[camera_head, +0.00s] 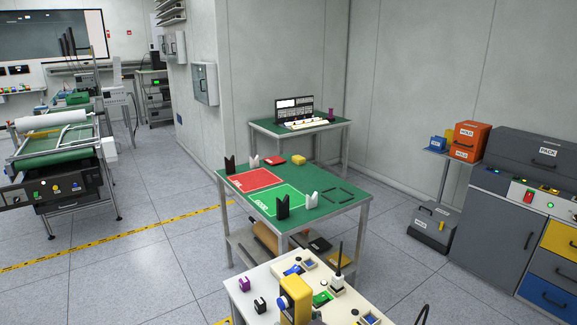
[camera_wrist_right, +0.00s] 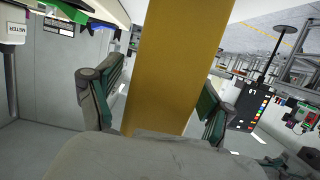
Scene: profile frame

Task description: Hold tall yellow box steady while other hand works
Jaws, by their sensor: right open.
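The tall yellow box (camera_head: 296,297) stands upright at the near edge of the head view, on the pale table, its lower end cut off by the frame. A blue round part (camera_head: 283,302) shows at its left side. In the right wrist view the yellow box (camera_wrist_right: 175,70) rises between the two fingers of my right gripper (camera_wrist_right: 165,88). The fingers are apart, with a narrow gap visible on each side of the box. In the head view I cannot make out the right gripper clearly. My left gripper is in neither view.
The pale table (camera_head: 238,296) holds a purple piece (camera_head: 244,284), a black piece (camera_head: 260,304), blue trays and a dark upright tool (camera_head: 338,272). Behind it stands a green-topped table (camera_head: 335,192) with red and green areas. Cabinets (camera_head: 500,215) stand at the right.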

